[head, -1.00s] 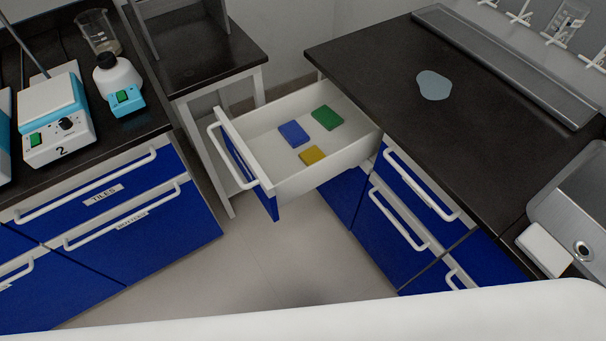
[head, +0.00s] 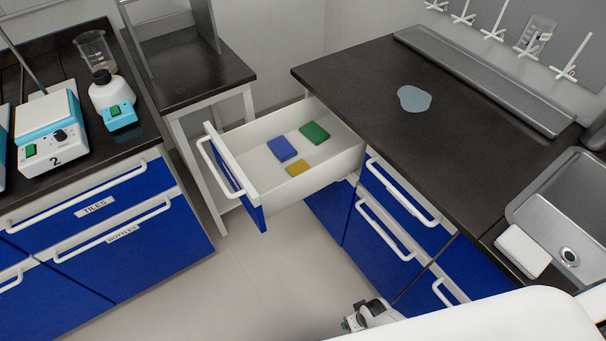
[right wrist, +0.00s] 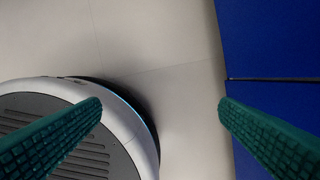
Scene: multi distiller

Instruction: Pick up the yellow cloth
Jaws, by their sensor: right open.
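The yellow cloth (head: 299,168) lies flat in the open white drawer (head: 262,194), near the drawer's front right side. A blue cloth (head: 282,149) and a green cloth (head: 314,133) lie beside it in the same drawer. My right gripper (right wrist: 160,120) is open and empty in the right wrist view, with its green fingers wide apart above the floor, far from the drawer. In the head view, part of my right arm shows at the bottom, low in front of the cabinets. My left gripper is not in view.
A dark counter (head: 350,75) stands beside the drawer, with a pale blue puddle-like patch (head: 414,98) on it. A sink (head: 570,225) and a white block (head: 522,250) are at right. A hot plate (head: 50,125) stands on the left bench. The floor (head: 270,285) between is clear.

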